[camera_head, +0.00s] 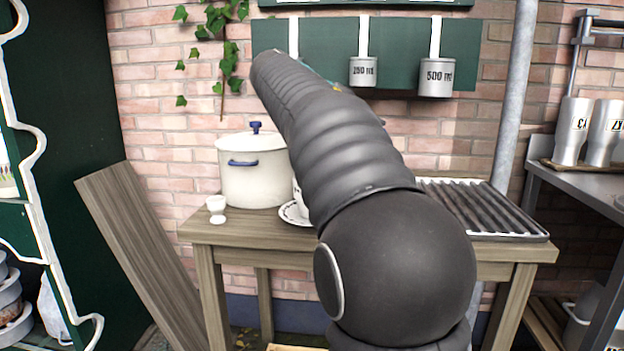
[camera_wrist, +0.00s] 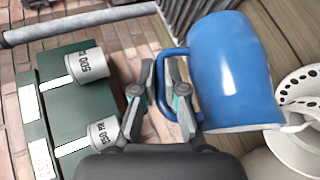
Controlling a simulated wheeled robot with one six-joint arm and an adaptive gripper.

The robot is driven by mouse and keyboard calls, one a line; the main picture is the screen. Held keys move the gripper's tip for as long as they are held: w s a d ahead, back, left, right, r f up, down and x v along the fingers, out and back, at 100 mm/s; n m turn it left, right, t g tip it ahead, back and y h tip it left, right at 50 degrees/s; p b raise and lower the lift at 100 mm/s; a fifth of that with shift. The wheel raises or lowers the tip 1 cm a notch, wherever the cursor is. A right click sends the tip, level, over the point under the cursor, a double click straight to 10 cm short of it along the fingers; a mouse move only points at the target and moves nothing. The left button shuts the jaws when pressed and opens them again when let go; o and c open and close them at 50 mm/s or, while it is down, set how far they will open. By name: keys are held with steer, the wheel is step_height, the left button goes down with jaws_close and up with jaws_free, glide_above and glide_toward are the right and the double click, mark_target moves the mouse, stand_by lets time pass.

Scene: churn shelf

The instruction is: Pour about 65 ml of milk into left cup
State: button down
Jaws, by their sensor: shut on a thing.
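My gripper (camera_wrist: 170,95) is shut on the handle of a blue jug (camera_wrist: 235,70) in the wrist view. The jug is tilted, its mouth toward the right of that view. A white shape (camera_wrist: 294,125) shows at its lip; I cannot tell whether it is milk or part of a cup. In the head view my arm hides the jug and gripper. A white cup (camera_head: 297,194) on a saucer (camera_head: 291,214) is partly hidden by my arm.
A white pot (camera_head: 250,175) with a blue lid knob and a small white egg cup (camera_head: 215,208) stand on the wooden table (camera_head: 245,228). A ridged dark rack (camera_head: 480,207) is at its right. Two hanging measuring cups (camera_head: 363,71) (camera_head: 436,78) are behind.

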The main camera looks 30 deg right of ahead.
steer(key=shift+w+a+r+h, duration=0.25)
steer(key=shift+a+r+h, duration=0.2)
steer(key=shift+a, duration=0.1)
stand_by(1.4)
steer(key=shift+d, duration=0.1)
steer(key=d+f+y, duration=0.1)
steer(key=s+d+f+y+p, duration=0.1)
steer(key=shift+s+d+m+t+y, duration=0.2)
steer(key=shift+s+m+t+y, duration=0.05)
steer(key=shift+m+t+y, duration=0.1)
steer(key=shift+d+f+y, duration=0.15)
steer(key=shift+f+y, duration=0.15)
steer(key=shift+f, duration=0.25)
steer(key=shift+s+d+f+m+t+y+p, duration=0.25)
steer(key=shift+d+f+y+p, duration=0.2)
steer(key=shift+f+y, duration=0.3)
steer(key=shift+d, duration=0.15)
steer(key=shift+f, duration=0.1)
stand_by(0.4)
